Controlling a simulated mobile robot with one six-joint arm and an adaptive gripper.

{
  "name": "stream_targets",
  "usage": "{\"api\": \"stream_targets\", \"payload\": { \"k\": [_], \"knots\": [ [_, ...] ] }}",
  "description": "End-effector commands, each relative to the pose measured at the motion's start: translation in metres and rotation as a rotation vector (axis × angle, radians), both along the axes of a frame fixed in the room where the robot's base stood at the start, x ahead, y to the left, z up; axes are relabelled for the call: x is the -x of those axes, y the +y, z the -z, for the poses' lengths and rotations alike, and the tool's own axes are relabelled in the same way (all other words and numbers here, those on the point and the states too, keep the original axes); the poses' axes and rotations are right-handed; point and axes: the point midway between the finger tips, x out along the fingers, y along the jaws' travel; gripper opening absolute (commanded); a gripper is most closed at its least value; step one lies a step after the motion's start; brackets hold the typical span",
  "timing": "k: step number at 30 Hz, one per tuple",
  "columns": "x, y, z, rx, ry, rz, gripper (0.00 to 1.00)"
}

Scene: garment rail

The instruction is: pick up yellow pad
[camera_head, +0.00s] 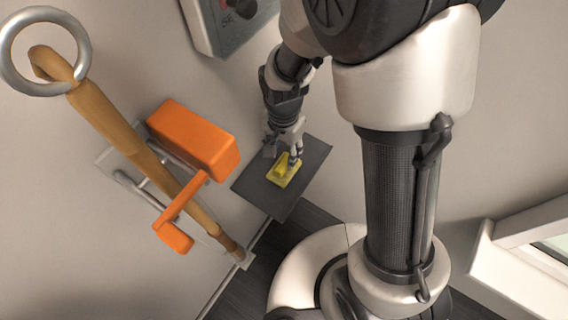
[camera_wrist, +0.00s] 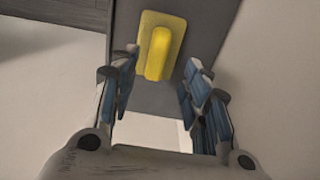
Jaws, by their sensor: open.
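The yellow pad (camera_head: 285,171) lies on a dark grey shelf (camera_head: 257,188). It is a flat yellow block with a raised rounded grip on top. In the wrist view the yellow pad (camera_wrist: 160,45) shows ahead of my gripper (camera_wrist: 161,75), near the line between the fingertips. My gripper is open, with one blue-padded finger to each side and nothing between them but the pad's near end. In the head view my gripper (camera_head: 282,148) is right by the pad, at its upper edge. I cannot tell whether the fingers touch it.
An orange box-like part (camera_head: 193,140) on a wall bracket stands left of the shelf. A slanted wooden pole (camera_head: 120,128) with a metal ring (camera_head: 12,48) is farther left. A grey wall box (camera_head: 228,22) is above. The shelf around the pad looks clear.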

Motion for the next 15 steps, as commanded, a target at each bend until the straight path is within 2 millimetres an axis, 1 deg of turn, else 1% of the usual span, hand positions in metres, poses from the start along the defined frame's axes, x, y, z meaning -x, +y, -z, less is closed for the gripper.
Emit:
{"api": "stream_targets", "payload": {
  "k": [1,5,8,15],
  "knots": [
    [0.000,0.000,0.005,0.000,0.000,0.000,0.43],
    [0.000,0.000,0.010,0.000,0.000,0.000,0.43],
    [0.002,-0.001,0.019,0.001,0.001,0.000,0.43],
    [0.005,-0.002,0.056,0.000,0.002,-0.001,0.43]
  ]
}}
